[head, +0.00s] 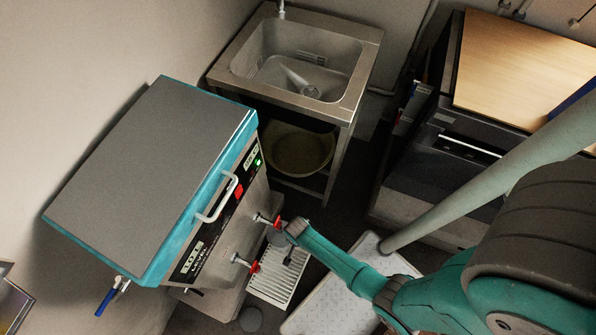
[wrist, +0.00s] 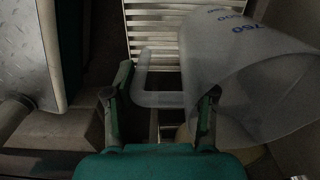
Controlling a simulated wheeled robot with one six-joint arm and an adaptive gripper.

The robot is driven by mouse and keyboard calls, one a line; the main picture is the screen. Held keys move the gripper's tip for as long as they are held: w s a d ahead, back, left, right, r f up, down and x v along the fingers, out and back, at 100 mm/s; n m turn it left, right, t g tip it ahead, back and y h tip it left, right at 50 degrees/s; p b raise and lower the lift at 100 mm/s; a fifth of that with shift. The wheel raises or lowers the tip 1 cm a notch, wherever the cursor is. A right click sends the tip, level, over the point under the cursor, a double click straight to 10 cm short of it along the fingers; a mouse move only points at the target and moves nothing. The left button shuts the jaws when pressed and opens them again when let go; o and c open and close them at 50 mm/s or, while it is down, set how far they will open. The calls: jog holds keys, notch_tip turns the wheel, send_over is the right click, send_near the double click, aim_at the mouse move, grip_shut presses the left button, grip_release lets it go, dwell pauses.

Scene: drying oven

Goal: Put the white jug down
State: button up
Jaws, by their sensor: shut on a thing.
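In the wrist view, the white translucent jug (wrist: 235,62) with blue measuring marks fills the right side, its open rim facing the lower right of the picture. Its handle (wrist: 158,98) lies between the fingers of my gripper (wrist: 160,97), which is shut on it. A slatted metal tray (wrist: 150,28) shows behind the jug; I cannot tell whether the jug touches it. In the head view, the jug cannot be made out, and my teal arm (head: 345,268) reaches to the front of the machine, above the tray (head: 268,290).
The teal machine (head: 150,170) has a white door handle (head: 220,197) and red-handled taps (head: 253,266) close to my arm. A steel sink (head: 300,60) stands at the back, with a round bin (head: 298,150) beneath. A wood-topped cabinet (head: 520,65) is at the right.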

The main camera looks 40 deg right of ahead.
jog(key=shift+f, duration=0.15)
jog(key=o, duration=1.2)
jog(key=shift+o, duration=0.2)
notch_tip(320, 180, up, 12)
jog(key=shift+r, duration=0.1)
jog(key=shift+s, duration=0.1)
